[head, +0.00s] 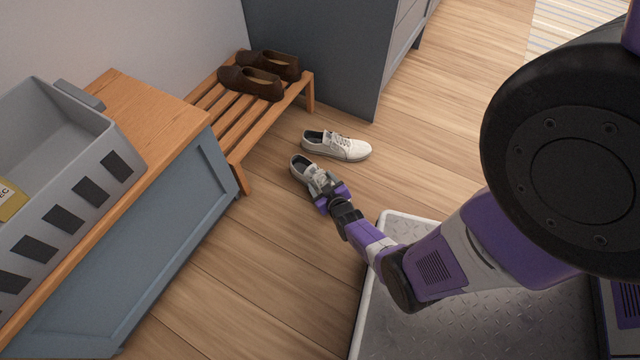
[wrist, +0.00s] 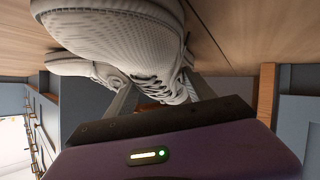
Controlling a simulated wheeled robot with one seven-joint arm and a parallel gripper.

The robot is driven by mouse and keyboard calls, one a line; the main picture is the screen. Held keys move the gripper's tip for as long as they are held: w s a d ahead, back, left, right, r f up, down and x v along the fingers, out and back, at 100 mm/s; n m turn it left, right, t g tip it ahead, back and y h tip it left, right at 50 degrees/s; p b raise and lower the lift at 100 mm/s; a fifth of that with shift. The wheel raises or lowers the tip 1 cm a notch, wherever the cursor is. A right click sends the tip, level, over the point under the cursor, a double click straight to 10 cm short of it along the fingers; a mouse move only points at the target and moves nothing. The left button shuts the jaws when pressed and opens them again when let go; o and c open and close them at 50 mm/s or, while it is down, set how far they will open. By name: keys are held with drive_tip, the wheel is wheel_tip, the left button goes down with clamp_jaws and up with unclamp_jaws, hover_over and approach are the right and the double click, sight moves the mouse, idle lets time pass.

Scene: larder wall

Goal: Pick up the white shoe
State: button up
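Two white shoes are on the wood floor. The farther white shoe (head: 337,146) lies on its sole, clear of my gripper. The nearer white shoe (head: 302,168) is at my gripper (head: 322,186), which comes over its laced front and hides part of it. In the wrist view the nearer shoe (wrist: 120,35) fills the top, very close. My fingers (wrist: 163,93) stand apart with part of its upper between them. The shoe hides the fingertips, so I cannot tell whether they press on it. The farther shoe shows behind at left (wrist: 78,66).
A slatted wooden rack (head: 215,105) with brown shoes (head: 250,82) stands behind at left. A blue bench (head: 165,235) with a wooden top carries a grey crate (head: 75,195) at left. A dark grey cabinet (head: 315,55) stands behind. The floor right of the shoes is clear.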

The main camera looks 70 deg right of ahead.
drive_tip(key=shift+w, duration=0.1)
drive_tip(key=c, duration=1.1)
drive_tip(key=shift+r, duration=0.2)
wheel_tip(320, 180, up, 20)
drive_tip(key=p, duration=1.3)
drive_tip(key=shift+p, duration=0.35)
drive_tip(key=shift+f, duration=0.1)
